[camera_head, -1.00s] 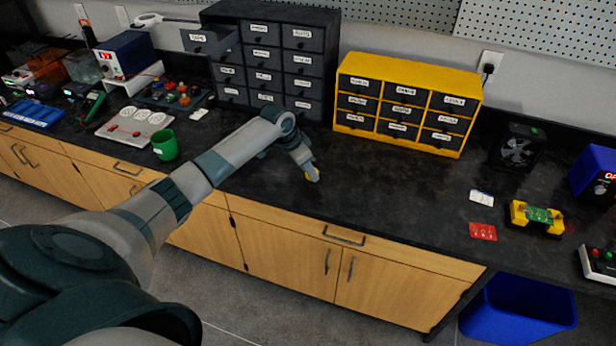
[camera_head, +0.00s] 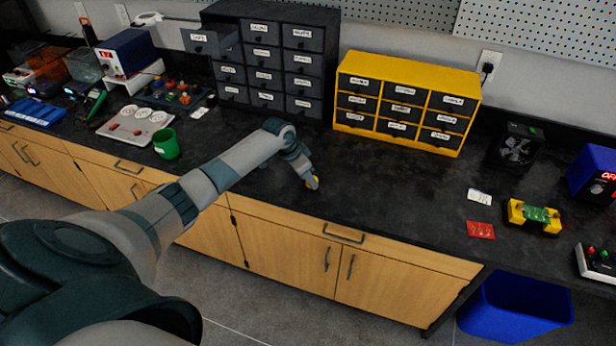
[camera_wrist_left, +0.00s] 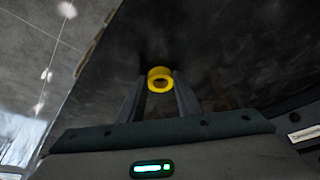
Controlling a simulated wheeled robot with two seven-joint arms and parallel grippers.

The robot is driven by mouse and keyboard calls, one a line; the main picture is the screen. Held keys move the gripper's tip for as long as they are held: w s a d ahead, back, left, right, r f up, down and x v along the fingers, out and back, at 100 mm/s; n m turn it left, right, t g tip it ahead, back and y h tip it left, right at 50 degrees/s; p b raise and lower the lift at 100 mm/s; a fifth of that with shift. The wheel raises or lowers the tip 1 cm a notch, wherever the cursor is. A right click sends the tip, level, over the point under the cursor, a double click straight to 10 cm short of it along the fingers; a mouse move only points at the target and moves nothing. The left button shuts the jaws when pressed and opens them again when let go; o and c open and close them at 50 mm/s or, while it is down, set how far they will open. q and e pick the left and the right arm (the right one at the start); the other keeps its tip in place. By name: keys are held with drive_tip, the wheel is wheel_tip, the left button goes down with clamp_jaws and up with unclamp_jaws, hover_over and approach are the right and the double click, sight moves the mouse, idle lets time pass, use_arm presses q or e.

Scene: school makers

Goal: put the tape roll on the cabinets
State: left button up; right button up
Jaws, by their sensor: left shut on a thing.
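The yellow tape roll (camera_wrist_left: 160,80) is between the fingertips of my left gripper (camera_wrist_left: 160,98), which is shut on it in the left wrist view. The wooden base cabinets (camera_head: 290,262) run under the counter. A dark drawer cabinet (camera_head: 272,60) and a yellow drawer cabinet (camera_head: 405,103) stand at the back. My right gripper is not in view.
One top-left drawer (camera_head: 207,41) of the dark cabinet is pulled out. A green cup (camera_head: 167,144) stands left of my arm. A red card (camera_head: 481,230), a yellow holder with a green board (camera_head: 535,215) and a fan (camera_head: 515,150) are at right. The counter before the yellow cabinet is clear.

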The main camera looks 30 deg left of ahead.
use_arm(q)
drive_tip(key=shift+f, duration=0.1)
drive_tip(key=o, duration=1)
drive_tip(key=shift+v, duration=0.9)
drive_tip(key=b+v, duration=0.2)
drive_tip(key=v, duration=0.8)
drive_tip(key=shift+a+r, duration=0.1)
drive_tip(key=shift+r, duration=0.15)
